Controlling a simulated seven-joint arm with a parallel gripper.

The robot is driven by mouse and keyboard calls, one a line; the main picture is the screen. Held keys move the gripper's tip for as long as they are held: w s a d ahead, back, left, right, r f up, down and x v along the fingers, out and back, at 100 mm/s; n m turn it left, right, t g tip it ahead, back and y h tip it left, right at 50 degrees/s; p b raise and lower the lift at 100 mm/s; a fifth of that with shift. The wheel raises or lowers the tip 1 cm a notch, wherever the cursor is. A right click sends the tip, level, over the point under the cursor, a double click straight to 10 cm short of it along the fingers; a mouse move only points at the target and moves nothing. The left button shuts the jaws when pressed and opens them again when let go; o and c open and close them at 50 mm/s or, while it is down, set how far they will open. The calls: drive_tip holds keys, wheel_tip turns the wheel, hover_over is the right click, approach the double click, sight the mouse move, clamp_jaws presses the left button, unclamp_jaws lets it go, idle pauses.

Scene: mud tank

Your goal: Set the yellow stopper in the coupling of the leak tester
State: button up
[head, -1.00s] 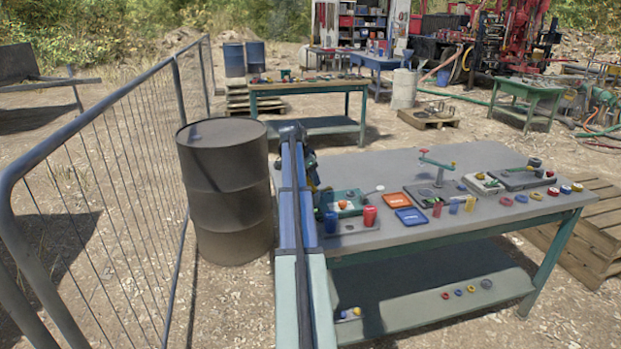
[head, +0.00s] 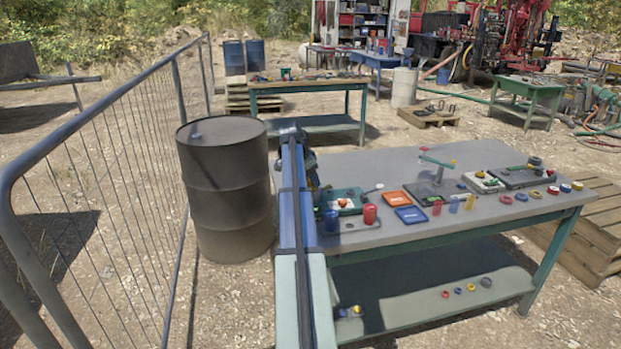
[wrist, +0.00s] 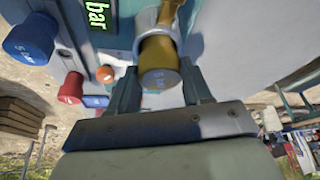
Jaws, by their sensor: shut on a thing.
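A blue stopper (wrist: 30,38), a red stopper (wrist: 70,88) and an orange knob (wrist: 105,74) are left of the held stopper. On the table are an orange tray (head: 394,198), a blue tray (head: 411,215) and several small parts. A drum (head: 228,190) stands left of the table.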

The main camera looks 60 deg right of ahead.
drive_tip(key=shift+f, duration=0.5)
drive_tip(key=o, duration=1.1)
drive_tip(key=shift+o, duration=0.6)
drive_tip(key=o, duration=0.3)
drive_tip(key=shift+r, duration=3.75)
